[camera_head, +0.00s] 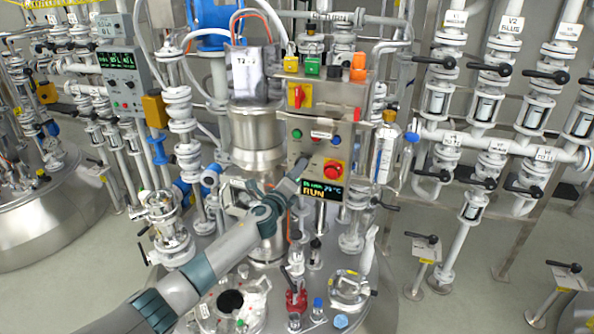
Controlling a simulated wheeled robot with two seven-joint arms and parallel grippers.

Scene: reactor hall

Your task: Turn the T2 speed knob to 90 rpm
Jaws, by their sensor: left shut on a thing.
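The T2 control box (348,150) stands in the middle, right of the vessel with the T2 label (246,66). My left arm comes in from the lower left. Its left gripper (301,168) is at the lower left of the box front, shut on the speed knob, which the fingers hide. The knob's pointer and scale cannot be seen. The display (322,191) below shows RUN in yellow. The small line above it shows a speed and about 29 °C; the speed is too small to read surely. My right gripper is not in view.
A red button (333,169) sits close right of the gripper. Above are a green button (297,134), a blue button (337,140) and a red-and-yellow switch (299,95). Another control box (123,82) hangs at left. Valved pipes stand at right. Fittings crowd the vessel lid below my arm.

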